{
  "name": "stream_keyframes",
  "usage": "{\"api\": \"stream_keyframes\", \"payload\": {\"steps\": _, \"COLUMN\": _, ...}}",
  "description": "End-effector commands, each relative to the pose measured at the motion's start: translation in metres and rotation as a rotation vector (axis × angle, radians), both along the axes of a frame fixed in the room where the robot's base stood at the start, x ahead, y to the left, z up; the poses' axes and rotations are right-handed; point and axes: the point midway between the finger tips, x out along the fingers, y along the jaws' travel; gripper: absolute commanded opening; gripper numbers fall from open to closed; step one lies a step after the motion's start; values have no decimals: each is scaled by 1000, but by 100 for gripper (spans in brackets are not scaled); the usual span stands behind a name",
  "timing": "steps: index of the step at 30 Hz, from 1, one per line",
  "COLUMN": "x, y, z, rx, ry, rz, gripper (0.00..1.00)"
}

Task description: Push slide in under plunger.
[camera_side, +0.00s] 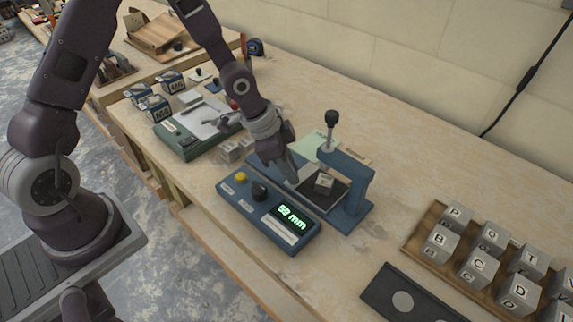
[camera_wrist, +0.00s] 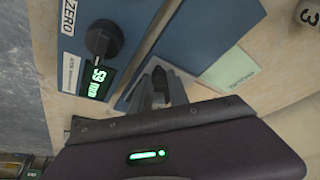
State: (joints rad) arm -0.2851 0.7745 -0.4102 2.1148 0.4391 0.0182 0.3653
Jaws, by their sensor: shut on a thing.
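The press is a blue base with a C-shaped blue frame (camera_side: 358,190) at its right end. The plunger (camera_side: 328,140) is a thin upright rod with a black knob, held in the frame's top arm. The dark slide (camera_side: 338,194) lies flat on the base at the frame, with a small grey block (camera_side: 324,183) on it, roughly below the plunger. My gripper (camera_side: 292,174) reaches down to the left end of the slide and is shut on it. In the wrist view, my gripper's fingers (camera_wrist: 158,86) are close together over the base; their tips hide the gripped part.
A blue control box (camera_side: 268,215) with a yellow button, a black knob and a green millimetre readout (camera_side: 291,215) stands in front. A wooden tray (camera_side: 421,241) of lettered cubes and a dark plate (camera_side: 388,290) are at right. A pale green card (camera_wrist: 229,71) lies behind.

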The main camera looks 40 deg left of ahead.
Motion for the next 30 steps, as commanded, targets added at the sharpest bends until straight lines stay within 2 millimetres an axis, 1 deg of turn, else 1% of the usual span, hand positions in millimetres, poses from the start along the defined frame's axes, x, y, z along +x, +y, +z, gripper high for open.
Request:
{"api": "stream_keyframes", "payload": {"steps": 1, "x": 0, "y": -6, "z": 1, "rx": -8, "ry": -3, "rz": -9, "gripper": 0}}
{"api": "stream_keyframes", "payload": {"steps": 2, "x": 0, "y": -6, "z": 1, "rx": -8, "ry": -3, "rz": -9, "gripper": 23}}
{"api": "stream_keyframes", "payload": {"steps": 3, "x": -1, "y": -6, "z": 1, "rx": -9, "ry": -3, "rz": -10, "gripper": 31}}
{"api": "stream_keyframes", "payload": {"steps": 5, "x": -1, "y": -6, "z": 1, "rx": -7, "ry": -3, "rz": -10, "gripper": 42}}
{"api": "stream_keyframes", "payload": {"steps": 14, "x": -1, "y": -3, "z": 2, "rx": -6, "ry": -2, "rz": -7, "gripper": 42}}
{"api": "stream_keyframes", "payload": {"steps": 17, "x": -4, "y": 1, "z": 15, "rx": -6, "ry": -4, "rz": -4, "gripper": 42}}
{"api": "stream_keyframes", "payload": {"steps": 21, "x": -12, "y": 10, "z": 43, "rx": -5, "ry": -6, "rz": -4, "gripper": 42}}
{"api": "stream_keyframes", "payload": {"steps": 24, "x": -16, "y": 14, "z": 58, "rx": -7, "ry": -5, "rz": -4, "gripper": 42}}
{"api": "stream_keyframes", "payload": {"steps": 27, "x": -19, "y": 15, "z": 65, "rx": -6, "ry": -4, "rz": -7, "gripper": 42}}
{"api": "stream_keyframes", "payload": {"steps": 30, "x": -20, "y": 15, "z": 66, "rx": -6, "ry": -2, "rz": -9, "gripper": 42}}
